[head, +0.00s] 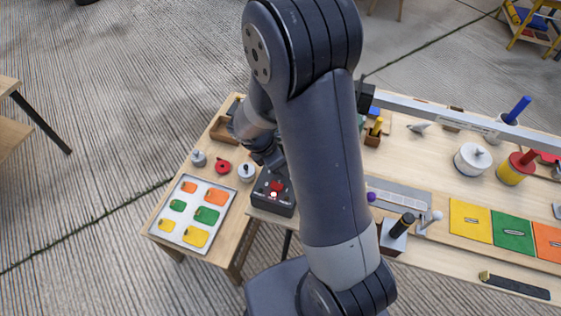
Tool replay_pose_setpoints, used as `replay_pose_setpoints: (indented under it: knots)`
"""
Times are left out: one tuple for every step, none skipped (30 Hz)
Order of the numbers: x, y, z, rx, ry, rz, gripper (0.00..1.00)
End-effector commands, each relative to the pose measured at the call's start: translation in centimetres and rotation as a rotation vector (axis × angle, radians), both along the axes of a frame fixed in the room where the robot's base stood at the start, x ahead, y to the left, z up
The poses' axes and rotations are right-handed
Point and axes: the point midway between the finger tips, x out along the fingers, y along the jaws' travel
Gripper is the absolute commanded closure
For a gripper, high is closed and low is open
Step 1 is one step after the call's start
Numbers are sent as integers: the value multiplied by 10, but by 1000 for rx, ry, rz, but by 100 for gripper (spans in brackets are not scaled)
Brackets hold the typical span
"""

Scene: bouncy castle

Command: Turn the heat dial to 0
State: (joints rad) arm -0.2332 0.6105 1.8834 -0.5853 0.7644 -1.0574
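Several small knobs stand on the small wooden table: a grey one (199,158), a red disc-shaped one (222,167) and a white one with a dark top (246,172). A black box (283,209) with a red part on top (276,187) stands beside them, partly behind my arm. I cannot tell which of these is the heat dial, and no scale or number is readable. My gripper (266,156) is over the table's right side, close above the black box and the white knob. Its fingers are small and dark, so their opening and any contact are unclear.
A white tray (186,242) with orange, green and yellow pieces lies at the small table's front. A larger bench (408,152) on the right holds a white canister (473,159), a red-and-yellow cylinder (515,169) and coloured panels (470,222). Open floor (100,180) lies to the left.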

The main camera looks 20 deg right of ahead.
Motion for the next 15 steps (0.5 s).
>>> replay_pose_setpoints:
  knots:
    - [1, 2, 6, 1, -4, 1, 49]
    - [0, 4, 9, 1, -5, 1, 49]
    - [0, 6, 15, 1, -5, 2, 49]
    - [0, 8, 20, 1, -5, 2, 49]
    - [-1, 11, 25, 3, -5, 2, 49]
    - [-1, 14, 34, 2, -7, 3, 49]
    - [-1, 16, 40, 1, -7, 3, 49]
    - [-1, 19, 46, 3, -8, 3, 49]
    - [-2, 22, 53, 2, -7, 4, 49]
    - [-3, 24, 59, 2, -7, 4, 49]
    - [-3, 27, 64, 2, -6, 3, 49]
    - [-4, 29, 70, 2, -5, 2, 49]
    - [-4, 31, 75, 3, -6, 4, 49]
    - [-4, 33, 79, 2, -5, 3, 49]
    - [-5, 35, 83, 2, -5, 4, 49]
